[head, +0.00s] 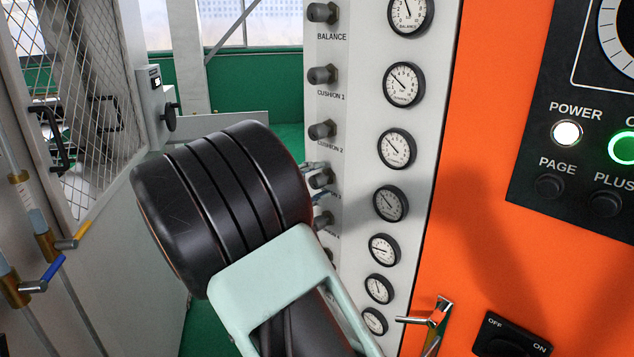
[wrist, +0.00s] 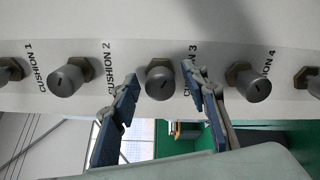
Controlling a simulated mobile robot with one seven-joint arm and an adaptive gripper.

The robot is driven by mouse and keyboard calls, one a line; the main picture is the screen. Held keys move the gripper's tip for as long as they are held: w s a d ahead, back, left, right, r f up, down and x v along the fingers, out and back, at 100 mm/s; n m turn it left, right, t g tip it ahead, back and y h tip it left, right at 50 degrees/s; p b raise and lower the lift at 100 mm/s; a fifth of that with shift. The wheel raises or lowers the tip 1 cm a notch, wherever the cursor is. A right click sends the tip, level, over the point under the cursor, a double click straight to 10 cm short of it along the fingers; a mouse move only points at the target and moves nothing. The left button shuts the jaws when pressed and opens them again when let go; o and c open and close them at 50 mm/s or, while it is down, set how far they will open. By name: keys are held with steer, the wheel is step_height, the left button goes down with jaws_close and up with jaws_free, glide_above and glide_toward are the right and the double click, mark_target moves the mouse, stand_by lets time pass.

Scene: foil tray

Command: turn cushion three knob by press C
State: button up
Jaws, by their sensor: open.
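The cushion three knob (wrist: 160,82) is a dark round knob with a slot mark on its face. In the wrist view it sits between the two blue-grey fingers of my gripper (wrist: 159,88). The fingers are open, one on each side, with a visible gap to the knob. Its label, right of it, is partly covered by the right finger. In the head view the knob (head: 321,179) shows on the pale panel of press C (head: 352,120), just past my black wrist. My gripper (head: 316,183) is mostly hidden there behind my arm.
The cushion two knob (wrist: 66,80) and cushion four knob (wrist: 255,86) stand close on either side of the fingers. Several gauges (head: 397,149) run beside the knob column. An orange panel (head: 490,190) is at right, a mesh door (head: 85,90) at left.

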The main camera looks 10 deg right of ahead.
steer(key=v, duration=1.1)
steer(key=shift+s+a, duration=0.1)
steer(key=shift+a, duration=0.05)
stand_by(1.9)
